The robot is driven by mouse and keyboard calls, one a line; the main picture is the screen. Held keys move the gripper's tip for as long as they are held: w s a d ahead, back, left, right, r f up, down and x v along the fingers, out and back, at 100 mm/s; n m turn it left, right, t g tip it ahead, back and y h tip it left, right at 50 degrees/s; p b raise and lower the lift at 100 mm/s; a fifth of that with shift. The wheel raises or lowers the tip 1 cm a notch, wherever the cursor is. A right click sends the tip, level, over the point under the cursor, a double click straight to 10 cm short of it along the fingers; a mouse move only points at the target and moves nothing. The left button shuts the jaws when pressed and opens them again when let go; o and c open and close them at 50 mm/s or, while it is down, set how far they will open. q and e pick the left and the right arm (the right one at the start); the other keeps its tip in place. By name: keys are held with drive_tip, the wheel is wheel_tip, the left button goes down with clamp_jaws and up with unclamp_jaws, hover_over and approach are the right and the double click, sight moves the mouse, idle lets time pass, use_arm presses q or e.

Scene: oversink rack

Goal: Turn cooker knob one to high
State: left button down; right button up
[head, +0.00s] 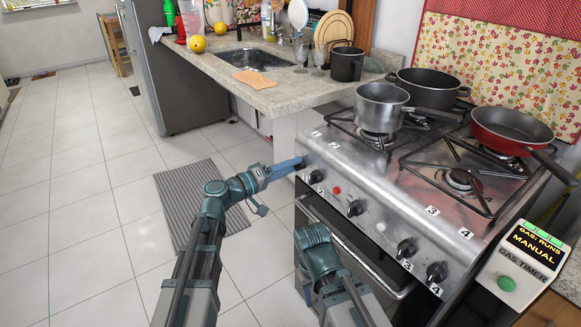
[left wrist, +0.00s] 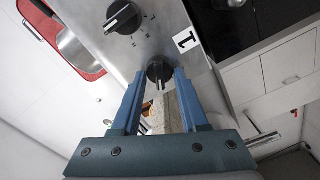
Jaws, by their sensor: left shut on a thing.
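The cooker (head: 372,190) has a steel front panel with a row of black knobs. In the left wrist view, a black knob (left wrist: 159,71) sits beside a white label reading 1 (left wrist: 187,40). My left gripper (head: 296,163) reaches the left end of the panel in the head view. Its two blue fingers are shut on this knob, one on each side, in the left wrist view (left wrist: 158,80). A white mark on the knob points down in that view. The fingers hide most of this knob in the head view. My right gripper cannot be made out.
Another knob (left wrist: 122,17) is close beside the held one. A grey pot (head: 380,107), a black pot (head: 430,85) and a red pan (head: 510,128) stand on the hob. A gas timer (head: 520,262) is at the right. The floor left of the cooker is open.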

use_arm(q)
drive_tip(key=shift+n, duration=0.6)
drive_tip(key=shift+c, duration=2.2)
unclamp_jaws()
drive_tip(key=v, duration=1.4)
